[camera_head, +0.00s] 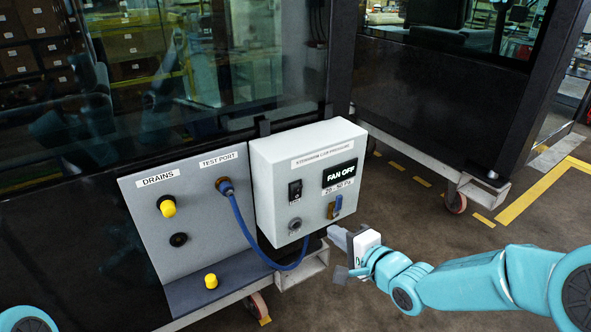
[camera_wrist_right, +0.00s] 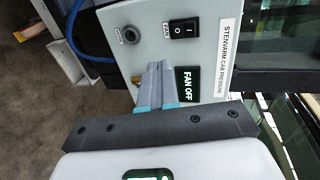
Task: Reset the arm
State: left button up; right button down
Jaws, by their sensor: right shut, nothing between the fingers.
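My right gripper (camera_head: 337,237) is at the lower right of the grey control box (camera_head: 277,156), beside its lower corner. In the right wrist view my gripper's fingers (camera_wrist_right: 157,72) are together with nothing between them, and they overlap the box face in the picture. I cannot tell from this whether they touch it. My left gripper is out of view; only a teal piece of my own body shows at the bottom left of the head view.
The box has a black rocker switch (camera_head: 295,190), a display (camera_head: 339,174) reading FAN OFF and a brass fitting with a blue part (camera_head: 335,207). A blue hose (camera_head: 243,228) loops from the test port (camera_head: 224,185). Yellow caps (camera_head: 167,206) sit left.

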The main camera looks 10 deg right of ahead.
jog(key=s+a+f+g, duration=0.3)
jog(key=s+f, duration=0.2)
jog(key=f, duration=0.6)
jog(key=s+a+f+g, duration=0.3)
jog(key=s+a+f, duration=0.1)
jog(key=f, duration=0.8)
jog(key=s+f+n+g, duration=0.4)
jog(key=s+n, duration=0.2)
jog(key=s, duration=0.3)
jog(key=s+a+f+n+g+h, duration=0.1)
jog(key=s+f+n+g, duration=0.2)
jog(key=s, duration=0.6)
notch_tip(320, 180, down, 2)
jog(key=n, duration=0.3)
jog(key=shift+s+a+f+g, duration=0.2)
jog(key=shift+s+f+g, duration=0.05)
jog(key=shift+g, duration=0.15)
jog(key=shift+w, duration=0.1)
